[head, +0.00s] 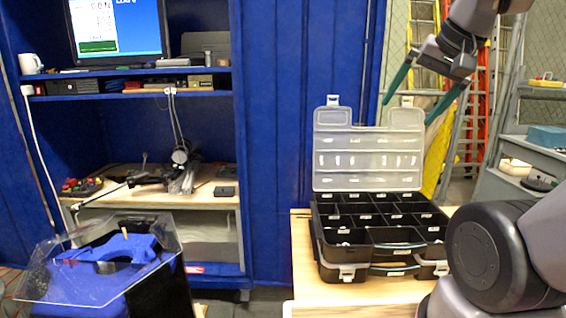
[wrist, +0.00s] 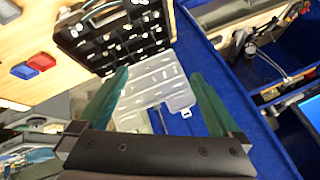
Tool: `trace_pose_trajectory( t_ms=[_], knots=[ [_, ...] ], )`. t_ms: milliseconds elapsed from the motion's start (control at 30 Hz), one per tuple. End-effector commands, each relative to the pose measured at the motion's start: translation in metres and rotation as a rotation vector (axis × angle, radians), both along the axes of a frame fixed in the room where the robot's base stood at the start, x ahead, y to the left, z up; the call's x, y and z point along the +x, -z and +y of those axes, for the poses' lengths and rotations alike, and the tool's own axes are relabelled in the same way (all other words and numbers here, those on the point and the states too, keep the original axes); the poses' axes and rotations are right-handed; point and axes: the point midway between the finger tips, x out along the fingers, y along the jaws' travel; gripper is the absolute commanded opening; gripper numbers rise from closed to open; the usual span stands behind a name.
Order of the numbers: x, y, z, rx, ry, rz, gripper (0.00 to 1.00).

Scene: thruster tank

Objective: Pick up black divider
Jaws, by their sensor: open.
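A black organizer case (head: 331,251) with many compartments stands on a wooden table, its clear lid (head: 365,150) raised at the back. Black walls split its tray, and some compartments hold small light-coloured items. I cannot single out one loose black divider among these walls. The case (wrist: 84,46) and its clear lid (wrist: 160,85) also show in the wrist view. My gripper (head: 407,113) is open and empty, its two green fingers apart, high above the case near the raised lid. In the wrist view my gripper (wrist: 160,72) has nothing between its fingers.
The wooden table (head: 302,262) has bare room left of the case. Red and blue blocks (wrist: 40,62) lie on wood in the wrist view. A blue cabinet (head: 275,130) stands behind left. A clear-topped blue box (head: 110,275) is front left. Ladders (head: 425,40) stand behind right.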

Motion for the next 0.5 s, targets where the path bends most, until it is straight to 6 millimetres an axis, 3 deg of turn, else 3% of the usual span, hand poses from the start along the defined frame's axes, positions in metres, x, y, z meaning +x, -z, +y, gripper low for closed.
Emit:
trace_pose_trajectory(
  t_ms=[33,133,233,367,500],
  knots=[
    [-0.006,0.0,0.0,-0.012,-0.012,-0.015,0.96],
    [-0.007,0.002,-0.001,-0.028,-0.029,-0.024,0.58],
    [0.006,0.007,-0.001,-0.038,-0.039,-0.013,0.2],
    [0.045,0.021,-0.001,-0.06,-0.056,0.017,0.2],
    [0.095,0.048,0.001,-0.097,-0.08,0.051,0.2]
  ],
)
